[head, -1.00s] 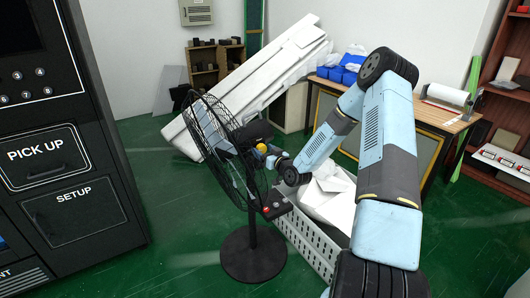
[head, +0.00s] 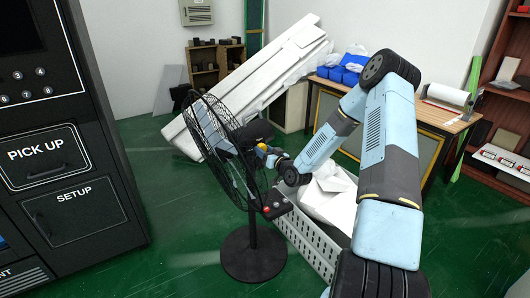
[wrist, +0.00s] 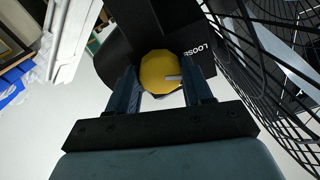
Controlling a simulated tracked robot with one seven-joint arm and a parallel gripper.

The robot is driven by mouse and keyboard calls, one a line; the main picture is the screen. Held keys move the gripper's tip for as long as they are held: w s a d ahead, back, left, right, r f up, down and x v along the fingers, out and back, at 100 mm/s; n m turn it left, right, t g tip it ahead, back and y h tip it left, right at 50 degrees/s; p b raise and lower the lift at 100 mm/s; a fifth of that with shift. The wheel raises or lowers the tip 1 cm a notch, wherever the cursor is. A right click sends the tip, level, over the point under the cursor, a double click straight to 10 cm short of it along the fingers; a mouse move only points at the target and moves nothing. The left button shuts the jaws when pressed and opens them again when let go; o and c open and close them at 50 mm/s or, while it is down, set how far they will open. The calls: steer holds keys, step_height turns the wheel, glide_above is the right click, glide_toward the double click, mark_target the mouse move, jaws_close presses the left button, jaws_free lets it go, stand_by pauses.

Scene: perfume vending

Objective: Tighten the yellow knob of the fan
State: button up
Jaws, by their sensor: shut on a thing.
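The black standing fan (head: 252,255) is in the middle of the head view, on a round base on the green floor. Its yellow knob (wrist: 160,72) shows in the wrist view as a round face with a small light mark at its right, in front of a black housing lettered "LOOSE". It is a small yellow spot in the head view (head: 262,148). My gripper (wrist: 163,85) has one finger on each side of the knob and is shut on it. In the head view the gripper reaches the fan from the right, and the fingers are too small to make out.
The wire fan cage (wrist: 265,60) is close at the right of the gripper. A white crate (head: 305,240) with white bags stands below my arm. A black vending machine (head: 70,150) is at the left. Long white foam pieces (head: 285,65) lean behind the fan.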

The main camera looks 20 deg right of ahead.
steer(key=shift+d, duration=0.1)
steer(key=o, duration=1)
steer(key=shift+o, duration=0.2)
steer(key=v, duration=1.3)
steer(key=shift+s+d+f, duration=0.15)
steer(key=shift+s+d, duration=0.05)
steer(key=shift+s, duration=0.2)
